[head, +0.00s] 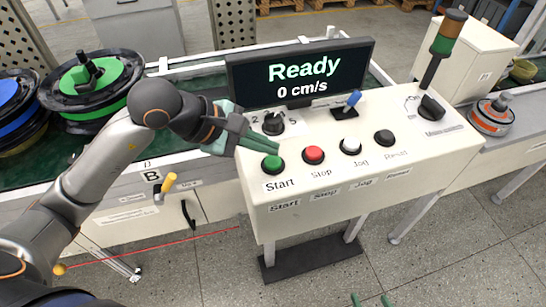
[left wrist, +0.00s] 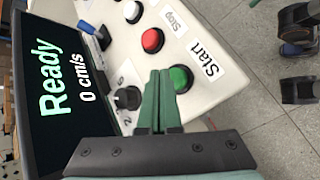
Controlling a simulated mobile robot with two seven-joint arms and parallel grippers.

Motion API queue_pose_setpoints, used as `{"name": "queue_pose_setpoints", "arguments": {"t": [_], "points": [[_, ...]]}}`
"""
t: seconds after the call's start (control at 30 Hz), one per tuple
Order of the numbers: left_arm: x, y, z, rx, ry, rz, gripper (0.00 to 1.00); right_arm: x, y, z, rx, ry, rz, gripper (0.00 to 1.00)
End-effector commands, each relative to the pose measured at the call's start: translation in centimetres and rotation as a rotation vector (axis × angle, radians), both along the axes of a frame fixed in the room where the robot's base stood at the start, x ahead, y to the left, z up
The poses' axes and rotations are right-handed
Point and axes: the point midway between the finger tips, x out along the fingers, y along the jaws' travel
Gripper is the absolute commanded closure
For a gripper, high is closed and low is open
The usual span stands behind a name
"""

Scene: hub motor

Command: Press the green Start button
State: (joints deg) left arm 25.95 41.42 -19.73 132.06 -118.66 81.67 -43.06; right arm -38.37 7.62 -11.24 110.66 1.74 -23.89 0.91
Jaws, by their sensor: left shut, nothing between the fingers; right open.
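The green Start button (head: 272,164) sits at the left end of the button row on the white control panel (head: 330,205), above its "Start" label. My left gripper (head: 274,149) is shut and empty, its green fingertips just above and behind the button in the head view. In the left wrist view the closed fingers (left wrist: 160,80) are beside the green button (left wrist: 181,78), partly overlapping its edge; I cannot tell whether they touch it. My right gripper (head: 371,300) shows only its two separated green fingertips at the bottom edge, open, far from the panel.
A red Stop button (head: 314,155), a white Jog button (head: 350,146) and a black button (head: 384,138) continue the row rightward. The screen (head: 300,72) reads "Ready, 0 cm/s". A dial (head: 273,122) is close behind the fingers. A signal tower (head: 443,45) stands at right.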

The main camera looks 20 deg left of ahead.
Motion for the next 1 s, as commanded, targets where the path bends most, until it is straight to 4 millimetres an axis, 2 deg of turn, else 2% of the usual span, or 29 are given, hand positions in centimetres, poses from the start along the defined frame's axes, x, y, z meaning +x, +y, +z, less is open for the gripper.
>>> {"name": "queue_pose_setpoints", "arguments": {"t": [0.3,0.63,1.0], "points": [[0.0,0.0,-0.1,0.0,0.0,0.0,1.0,0.0,0.0,0.0,0.0,-0.002,-0.001,0.21],[0.0,0.0,-0.9,0.0,-0.001,-0.001,1.0,0.0,-0.1,-1.4,-0.001,0.0,-0.001,0.21],[0.0,0.0,-0.8,0.0,0.0,0.0,1.0,-0.1,-0.1,-1.5,-0.002,0.005,0.0,0.21]]}}
